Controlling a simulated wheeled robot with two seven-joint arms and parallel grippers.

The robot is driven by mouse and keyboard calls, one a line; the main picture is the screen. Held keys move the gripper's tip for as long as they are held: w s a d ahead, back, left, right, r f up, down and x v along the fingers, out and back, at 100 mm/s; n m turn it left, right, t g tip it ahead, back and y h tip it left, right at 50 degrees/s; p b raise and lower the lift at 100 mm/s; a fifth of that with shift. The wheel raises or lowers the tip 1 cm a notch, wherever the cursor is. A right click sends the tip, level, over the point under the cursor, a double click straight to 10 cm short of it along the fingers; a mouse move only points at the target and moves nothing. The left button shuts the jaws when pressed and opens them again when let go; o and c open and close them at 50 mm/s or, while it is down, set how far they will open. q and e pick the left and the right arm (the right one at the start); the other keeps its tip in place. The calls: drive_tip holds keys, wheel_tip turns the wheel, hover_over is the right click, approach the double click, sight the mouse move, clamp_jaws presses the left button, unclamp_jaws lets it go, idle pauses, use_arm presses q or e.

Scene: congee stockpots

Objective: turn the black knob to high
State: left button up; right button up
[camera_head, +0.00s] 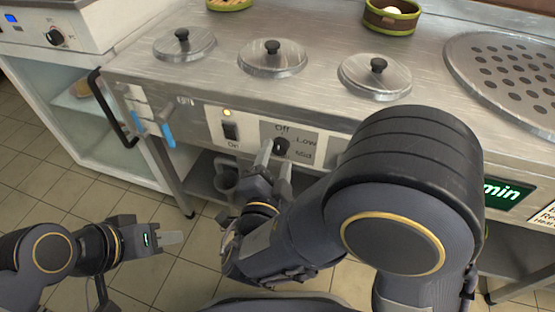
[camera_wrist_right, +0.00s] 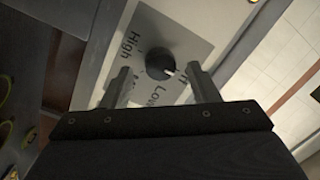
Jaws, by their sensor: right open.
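The black knob (camera_head: 281,146) is on a grey label plate (camera_head: 303,137) on the front of the steel counter. The head view shows "Off", "Low" and "Mid" on the plate. In the right wrist view the knob (camera_wrist_right: 160,63) has a white mark on its lower right edge, towards the partly covered "Off". "High" is at the upper left there. My right gripper (camera_head: 273,160) is open, with its fingers (camera_wrist_right: 163,82) on either side of the knob; I cannot tell whether they touch it. My left gripper (camera_head: 160,239) is low at the left, away from the counter; its opening is unclear.
A switch (camera_head: 230,130) with a lit amber lamp is left of the knob. Three lidded pots (camera_head: 272,62) are set in the countertop. A perforated plate (camera_head: 505,75) is at the right.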

drive_tip(key=shift+x, duration=0.85)
drive_tip(key=c, duration=1)
